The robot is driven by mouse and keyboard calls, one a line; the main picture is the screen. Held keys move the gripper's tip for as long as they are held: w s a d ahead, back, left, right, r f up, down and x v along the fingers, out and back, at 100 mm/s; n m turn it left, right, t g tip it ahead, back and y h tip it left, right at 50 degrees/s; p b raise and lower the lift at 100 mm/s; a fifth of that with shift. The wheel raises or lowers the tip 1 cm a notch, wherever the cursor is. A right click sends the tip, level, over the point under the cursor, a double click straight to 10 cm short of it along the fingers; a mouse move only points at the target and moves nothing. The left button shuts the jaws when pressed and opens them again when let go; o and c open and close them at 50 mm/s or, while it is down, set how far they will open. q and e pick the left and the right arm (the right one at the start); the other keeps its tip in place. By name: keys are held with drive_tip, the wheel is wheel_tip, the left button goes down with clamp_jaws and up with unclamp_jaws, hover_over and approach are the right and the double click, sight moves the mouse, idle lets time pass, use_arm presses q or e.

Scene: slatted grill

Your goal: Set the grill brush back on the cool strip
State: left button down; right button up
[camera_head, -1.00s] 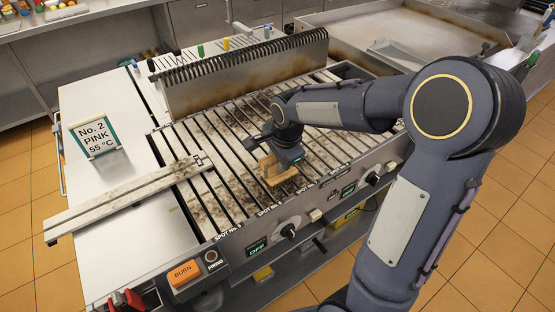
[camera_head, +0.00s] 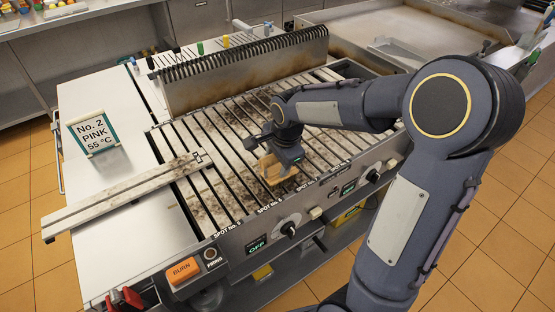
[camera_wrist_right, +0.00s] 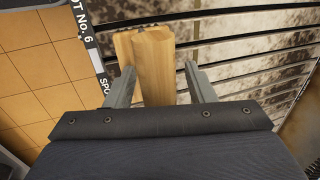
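The grill brush (camera_head: 271,168) shows as a pale wooden piece at the front edge of the slatted grill (camera_head: 225,190), partly hidden by my right gripper (camera_head: 282,156). In the right wrist view the brush's wood (camera_wrist_right: 153,66) stands between the two fingers of my right gripper (camera_wrist_right: 163,80). The left finger is close to or touching the wood; a gap shows at the right finger, so the gripper is open around it. The brush's bristles are not clearly visible. Which surface is the cool strip is not clear; a pale side counter (camera_head: 120,185) lies left of the slats. My left gripper is out of view.
A long loose pale plank (camera_head: 110,204) lies across the side counter onto the grill. A sign (camera_head: 92,132) reading No. 2 PINK 55 °C stands there. A raised back guard (camera_head: 245,75) rises behind the slats.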

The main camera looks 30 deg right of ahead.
drive_tip(key=v, duration=0.8)
idle(0.5)
drive_tip(key=s+a+f+n+t+y, duration=0.1)
drive_tip(key=s+a+n, duration=0.2)
drive_tip(key=s+n, duration=0.4)
drive_tip(key=s+a+f+n+t+y, duration=0.1)
drive_tip(key=s+a+n, duration=0.3)
drive_tip(key=s+n, duration=0.4)
drive_tip(key=s+y, duration=0.1)
drive_tip(key=s, duration=0.4)
drive_tip(key=shift+a+f+t+y, duration=0.2)
drive_tip(key=shift+f+t+y, duration=0.1)
